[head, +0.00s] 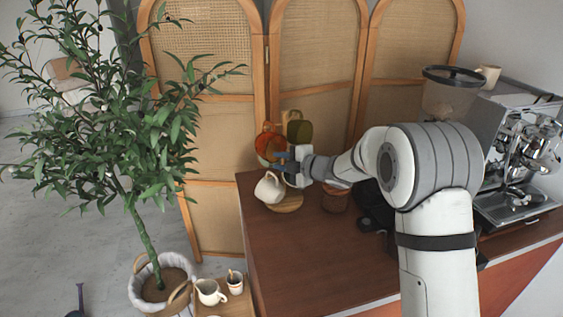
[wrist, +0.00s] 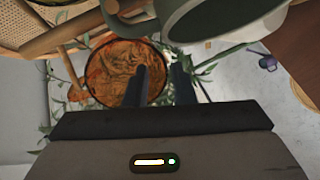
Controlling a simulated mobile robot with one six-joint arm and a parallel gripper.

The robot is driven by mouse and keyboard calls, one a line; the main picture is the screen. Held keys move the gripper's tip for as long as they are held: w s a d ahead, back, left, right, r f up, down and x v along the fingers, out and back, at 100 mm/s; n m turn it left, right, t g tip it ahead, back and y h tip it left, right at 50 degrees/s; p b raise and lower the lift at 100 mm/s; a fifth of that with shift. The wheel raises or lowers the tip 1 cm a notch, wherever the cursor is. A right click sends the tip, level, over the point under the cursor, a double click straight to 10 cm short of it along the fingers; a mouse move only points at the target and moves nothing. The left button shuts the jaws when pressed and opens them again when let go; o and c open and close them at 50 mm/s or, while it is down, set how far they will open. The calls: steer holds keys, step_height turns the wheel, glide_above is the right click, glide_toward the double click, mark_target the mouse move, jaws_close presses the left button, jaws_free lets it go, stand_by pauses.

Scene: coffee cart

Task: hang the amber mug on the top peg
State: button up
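The amber mug (head: 266,144) is see-through orange glass, in the air at the upper left of the mug tree, its handle side up. In the wrist view its round mouth (wrist: 112,72) faces the camera. My gripper (head: 284,160) is at the mug's lower right. In the wrist view one finger lies over the mouth and the other outside the rim, with the wall between; it looks shut on it. The mug tree stands on a round wooden base (head: 288,204). Whether the mug's handle is around a peg is hidden.
An olive-green mug (head: 300,132) is just right of the amber mug. A cream mug (head: 268,189) hangs tilted below. A grey-green mug (wrist: 215,18) shows close in the wrist view. A folding screen (head: 230,130) and plant (head: 125,125) stand behind and left. The cart top (head: 300,250) in front is clear.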

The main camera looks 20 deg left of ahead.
steer(key=shift+o, duration=0.4)
steer(key=shift+s+d+r, duration=0.1)
steer(key=shift+s+d, duration=0.05)
steer(key=shift+d, duration=0.3)
steer(key=s+d+r+m+t+h+b, duration=0.1)
steer(key=d+r+m+t+h, duration=0.2)
steer(key=d, duration=0.5)
steer(key=s+d+r+m+t+h+b, duration=0.15)
steer(key=d+r+m, duration=0.25)
steer(key=d, duration=0.4)
steer(key=s+d+m+h, duration=0.3)
steer(key=d+m+h, duration=0.15)
steer(key=d, duration=0.25)
steer(key=s+d+m+h, duration=0.3)
steer(key=d+m, duration=0.2)
steer(key=d, duration=0.2)
steer(key=s+d+f+m+g, duration=0.2)
steer(key=s+m, duration=0.1)
steer(key=s, duration=0.6)
steer(key=s+d+f+m+g+h, duration=0.1)
steer(key=s+d+f+m+g, duration=0.1)
steer(key=s, duration=0.7)
steer(key=s+d+f+m+g, duration=0.2)
steer(key=s+m, duration=0.4)
steer(key=s, duration=0.4)
steer(key=shift+f+g, duration=0.15)
steer(key=shift+g, duration=0.7)
steer(key=shift+d+m, duration=0.1)
steer(key=shift+m, duration=0.15)
